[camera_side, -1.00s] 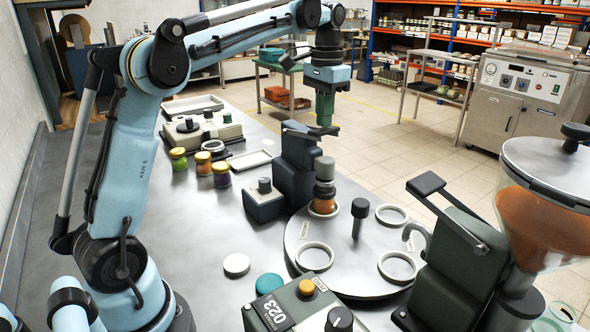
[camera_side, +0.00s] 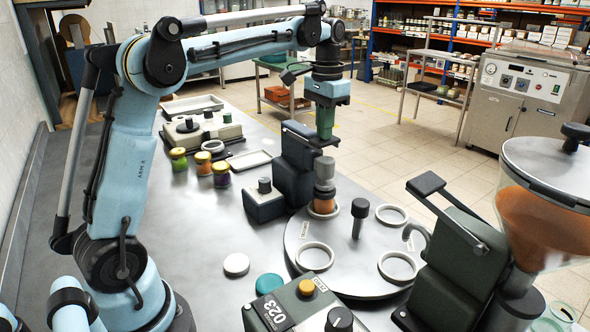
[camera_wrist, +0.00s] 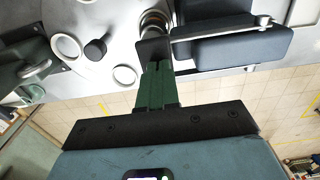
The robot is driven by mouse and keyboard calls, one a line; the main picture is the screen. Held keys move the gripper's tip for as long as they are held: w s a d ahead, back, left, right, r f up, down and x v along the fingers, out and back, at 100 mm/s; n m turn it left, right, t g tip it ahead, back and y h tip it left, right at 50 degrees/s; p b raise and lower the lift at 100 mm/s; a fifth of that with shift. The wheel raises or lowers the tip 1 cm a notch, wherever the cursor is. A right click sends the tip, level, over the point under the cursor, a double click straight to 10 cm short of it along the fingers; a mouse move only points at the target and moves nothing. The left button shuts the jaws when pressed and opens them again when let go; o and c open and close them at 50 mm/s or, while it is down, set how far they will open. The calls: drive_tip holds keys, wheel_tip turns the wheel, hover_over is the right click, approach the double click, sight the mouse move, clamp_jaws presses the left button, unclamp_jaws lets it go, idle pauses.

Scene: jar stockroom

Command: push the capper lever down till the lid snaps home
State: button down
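The same fingers reach over the pad in the wrist view (camera_wrist: 158,66). Below, the grey capper head (camera_side: 324,168) is down over a jar with orange contents (camera_side: 322,206). The lid is hidden or too small to tell apart.
The turntable (camera_side: 328,238) has several empty white rings and a dark centre post (camera_side: 359,218). A hopper machine (camera_side: 550,215) stands at the right. Three filled jars (camera_side: 203,163) stand on the bench at the left. A control box (camera_side: 300,306) is in front.

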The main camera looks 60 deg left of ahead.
drive_tip(key=shift+f, duration=0.4)
drive_tip(key=shift+r, duration=2.3)
drive_tip(key=shift+r, duration=0.1)
wheel_tip(320, 180, up, 5)
drive_tip(key=shift+f, duration=0.1)
drive_tip(key=shift+s+d, duration=0.1)
drive_tip(key=shift+d, duration=0.05)
